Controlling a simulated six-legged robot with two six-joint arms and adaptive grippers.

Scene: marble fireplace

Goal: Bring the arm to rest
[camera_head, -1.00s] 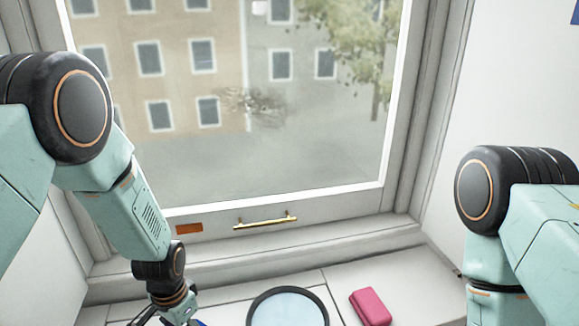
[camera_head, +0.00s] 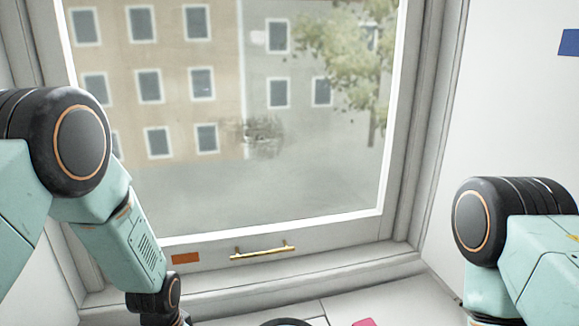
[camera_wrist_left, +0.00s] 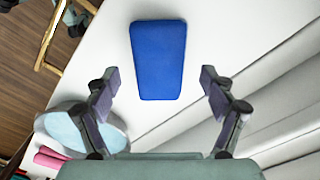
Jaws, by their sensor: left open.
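My left arm (camera_head: 122,248) comes in from the left of the head view and reaches down past the bottom edge, so its gripper is hidden there. In the left wrist view my left gripper (camera_wrist_left: 160,95) is open and empty, its two fingers spread wide. A blue block (camera_wrist_left: 158,60) lies on the white sill beyond the fingers, apart from them. My right arm (camera_head: 485,250) shows at the right of the head view, and its gripper is out of view.
A window with a brass handle (camera_head: 263,252) and an orange patch (camera_head: 186,259) fills the middle. A round dark-rimmed thing (camera_head: 286,322) and a pink block (camera_head: 365,322) sit at the bottom edge. The left wrist view shows wooden floor (camera_wrist_left: 20,60) beyond the sill.

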